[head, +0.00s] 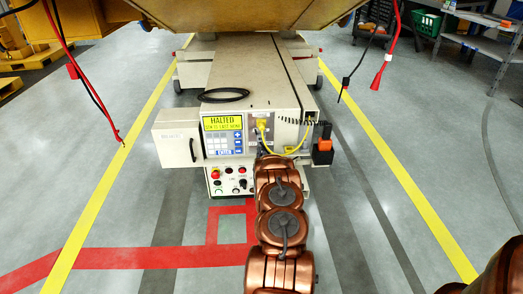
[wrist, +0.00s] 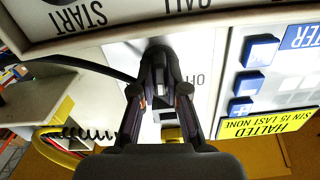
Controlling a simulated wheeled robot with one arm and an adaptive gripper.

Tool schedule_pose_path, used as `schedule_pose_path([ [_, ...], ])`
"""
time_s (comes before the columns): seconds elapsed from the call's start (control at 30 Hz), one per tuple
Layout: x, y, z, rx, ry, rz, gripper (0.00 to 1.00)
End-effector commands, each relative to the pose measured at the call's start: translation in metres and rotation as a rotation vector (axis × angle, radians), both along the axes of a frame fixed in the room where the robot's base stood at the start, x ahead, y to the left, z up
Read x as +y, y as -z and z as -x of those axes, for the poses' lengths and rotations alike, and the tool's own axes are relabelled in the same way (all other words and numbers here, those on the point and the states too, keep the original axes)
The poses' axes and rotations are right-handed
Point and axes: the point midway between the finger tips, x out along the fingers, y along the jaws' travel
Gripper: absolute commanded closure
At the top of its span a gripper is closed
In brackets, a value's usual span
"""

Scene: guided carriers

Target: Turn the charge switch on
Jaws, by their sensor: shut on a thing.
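The carrier's control front (head: 245,137) faces me in the head view. My copper arm covers the spot below the yellow plug, so my gripper and the charge switch are hidden there. In the wrist view, which is upside down, my gripper (wrist: 158,82) is shut on a black knob, the charge switch (wrist: 156,53), on a pale plate beside the keypad. The fingers hide much of it and part of its lettering. I cannot tell whether it stands at on or off.
A display reading HALTED (head: 222,123) with blue keys is left of my arm. A yellow plug (head: 262,125) and cable are close by. A lower panel (head: 230,181) has a red button.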

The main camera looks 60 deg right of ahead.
Motion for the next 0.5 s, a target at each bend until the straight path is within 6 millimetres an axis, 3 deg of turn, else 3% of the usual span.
schedule_pose_path([
  [0.5, -0.0002, -0.0012, 0.0, -0.277, 0.0, -0.22, 1.0],
])
